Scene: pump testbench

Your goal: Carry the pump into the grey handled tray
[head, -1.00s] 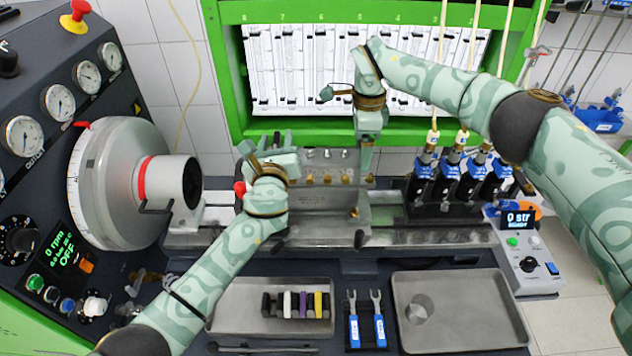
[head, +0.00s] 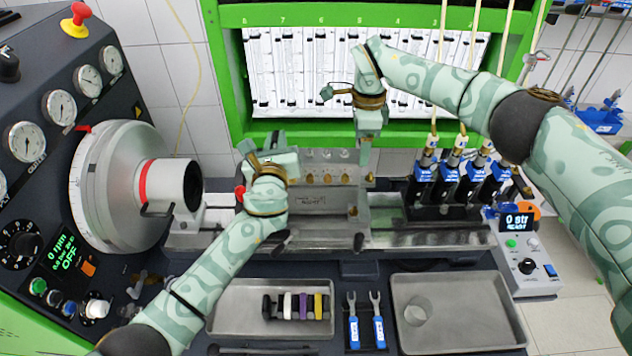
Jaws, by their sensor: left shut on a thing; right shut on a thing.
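The pump (head: 322,178) is a silver-grey block with a row of brass fittings on its front. It sits over the metal bench bed, between my two grippers. My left gripper (head: 290,158) is shut at the pump's left end. My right gripper (head: 366,165) reaches down from above and is shut at its right end. The fingertips' exact contact is partly hidden by the hands. I cannot tell whether the pump touches the bed. A grey tray (head: 480,342) lies at the front right, holding only a small round clear item; I cannot make out handles on it.
Another grey tray (head: 228,318) at the front holds coloured blocks. Two blue-handled wrenches (head: 379,328) lie between the trays. Blue-topped injectors (head: 448,172) with hoses and a counter box (head: 525,265) stand right of the pump. A large drive wheel (head: 112,185) stands left.

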